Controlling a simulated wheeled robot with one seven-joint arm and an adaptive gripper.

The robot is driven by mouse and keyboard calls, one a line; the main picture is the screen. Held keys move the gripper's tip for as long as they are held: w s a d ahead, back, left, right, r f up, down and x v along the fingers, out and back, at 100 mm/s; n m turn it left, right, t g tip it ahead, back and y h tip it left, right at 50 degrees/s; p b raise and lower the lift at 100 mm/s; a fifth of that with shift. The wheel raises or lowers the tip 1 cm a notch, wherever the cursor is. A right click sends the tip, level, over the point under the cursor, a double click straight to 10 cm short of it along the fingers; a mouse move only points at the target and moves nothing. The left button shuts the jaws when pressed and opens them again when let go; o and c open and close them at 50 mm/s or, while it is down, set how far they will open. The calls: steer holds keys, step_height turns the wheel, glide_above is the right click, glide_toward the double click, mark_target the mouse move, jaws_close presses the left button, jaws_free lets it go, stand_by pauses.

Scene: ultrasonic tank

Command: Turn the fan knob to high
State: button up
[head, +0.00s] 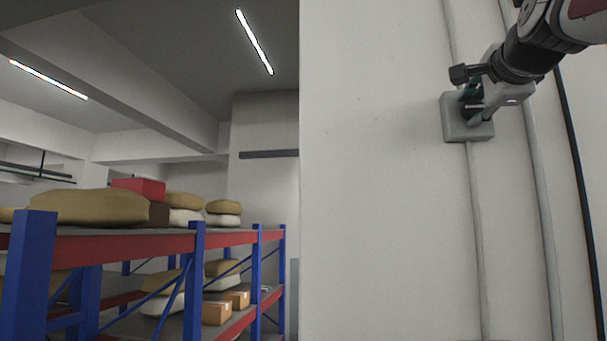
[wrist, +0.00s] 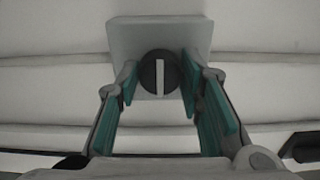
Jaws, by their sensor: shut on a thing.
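The fan knob (wrist: 150,75) is a round dark dial with a pale bar across its face, standing upright in the wrist view. It sits on a grey square box (wrist: 125,37) fixed to the wall; the box also shows in the head view (head: 452,118). My gripper (wrist: 160,82) is shut on the knob, with one teal-padded finger on each side of it. In the head view my gripper (head: 476,104) reaches the box from the upper right and hides most of the knob. No high mark or other label is readable.
Pale conduits (head: 476,230) run up the white wall (head: 385,200) below and beside the box. A dark cable (head: 578,150) runs down at the far right. A blue and red shelf rack (head: 100,245) with sacks and boxes stands at the left, away from my gripper.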

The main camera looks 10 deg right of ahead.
steer(key=shift+r, duration=0.1)
steer(key=o, duration=1.2)
steer(key=shift+c, duration=0.2)
steer(key=shift+s, duration=0.15)
steer(key=v, duration=1.1)
steer(key=shift+s, duration=0.35)
steer(key=shift+a, duration=0.15)
